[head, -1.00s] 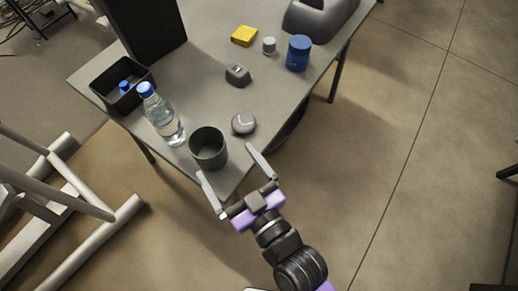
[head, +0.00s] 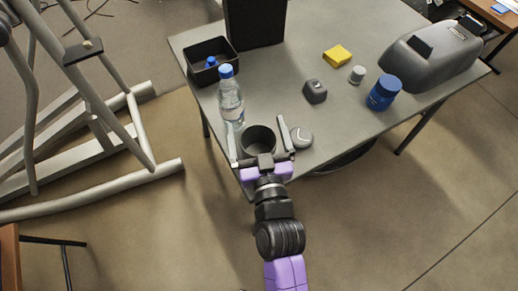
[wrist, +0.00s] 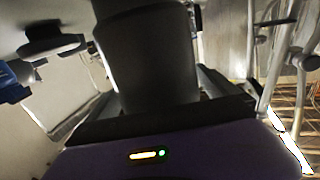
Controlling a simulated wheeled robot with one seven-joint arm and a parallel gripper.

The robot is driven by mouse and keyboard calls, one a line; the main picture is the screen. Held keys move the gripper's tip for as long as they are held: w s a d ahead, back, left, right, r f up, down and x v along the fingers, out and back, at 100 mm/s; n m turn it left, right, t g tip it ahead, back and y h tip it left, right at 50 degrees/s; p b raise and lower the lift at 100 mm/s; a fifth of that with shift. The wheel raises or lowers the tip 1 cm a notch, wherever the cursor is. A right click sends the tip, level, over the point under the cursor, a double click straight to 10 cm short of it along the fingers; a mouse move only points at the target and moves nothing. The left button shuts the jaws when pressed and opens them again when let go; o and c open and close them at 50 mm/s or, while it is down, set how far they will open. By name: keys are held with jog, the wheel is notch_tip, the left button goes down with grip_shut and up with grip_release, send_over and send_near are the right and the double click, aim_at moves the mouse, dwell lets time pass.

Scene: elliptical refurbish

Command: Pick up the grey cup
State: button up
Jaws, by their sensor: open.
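The grey cup (head: 258,141) stands upright at the near corner of the grey table (head: 300,100). My gripper (head: 257,138) is open, with one finger on each side of the cup. The left finger lies between the cup and the water bottle; the right finger lies between the cup and a round grey object. In the wrist view the dark cup (wrist: 150,55) fills the middle, close in front of my gripper's palm. Whether either finger touches the cup cannot be told.
The clear water bottle (head: 231,102) with a blue cap stands just left of my gripper. The round grey object (head: 301,138) sits close to the right finger. A black bin (head: 211,60), a blue jar (head: 384,93) and a yellow block (head: 338,55) are farther off.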

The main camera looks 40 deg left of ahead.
jog(key=shift+w+a, duration=0.1)
jog(key=shift+a, duration=0.05)
jog(key=c, duration=1.9)
jog(key=shift+c, duration=0.2)
